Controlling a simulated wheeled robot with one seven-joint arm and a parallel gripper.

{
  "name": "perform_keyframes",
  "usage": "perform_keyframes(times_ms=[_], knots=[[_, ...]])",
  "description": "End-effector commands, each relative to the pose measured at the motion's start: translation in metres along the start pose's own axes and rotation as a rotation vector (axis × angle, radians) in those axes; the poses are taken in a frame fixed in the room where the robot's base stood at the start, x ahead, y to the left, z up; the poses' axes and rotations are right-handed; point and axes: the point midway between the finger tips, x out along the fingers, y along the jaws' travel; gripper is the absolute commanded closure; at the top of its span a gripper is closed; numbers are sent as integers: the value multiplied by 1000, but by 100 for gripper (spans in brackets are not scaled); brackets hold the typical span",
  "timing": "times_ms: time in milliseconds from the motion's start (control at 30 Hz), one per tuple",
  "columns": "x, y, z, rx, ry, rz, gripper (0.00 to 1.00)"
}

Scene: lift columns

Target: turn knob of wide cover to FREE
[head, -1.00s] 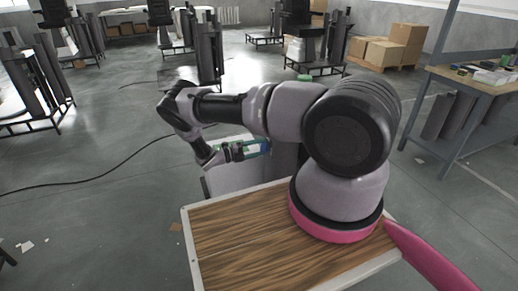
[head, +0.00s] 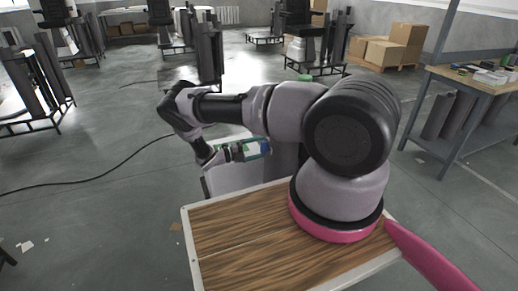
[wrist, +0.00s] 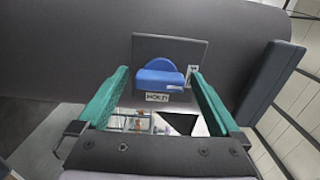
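The blue knob (wrist: 160,76) sits on a dark grey square plate on the wide cover (wrist: 60,45), a broad dark grey surface. A small white label (wrist: 157,97) lies just below the knob; its lettering is too small to read surely. Another label shows in part at the knob's right. My gripper (wrist: 159,72) has green fingers spread on the left and right of the knob, with visible gaps on both sides. In the head view my gripper (head: 256,149) is small, beyond the wooden top, and the knob cannot be made out clearly.
A dark block (wrist: 268,80) stands out from the cover at the right in the wrist view. A pale box-like surface (head: 238,177) lies below my gripper in the head view. A black cable (head: 90,180) crosses the open floor at the left. A workbench (head: 470,85) stands at the right.

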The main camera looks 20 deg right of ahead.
Motion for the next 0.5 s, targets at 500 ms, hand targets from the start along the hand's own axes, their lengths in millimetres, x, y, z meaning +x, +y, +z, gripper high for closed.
perform_keyframes(times_ms=[500], knots=[[-73, 1, 0, 1, -3, 1, 0]])
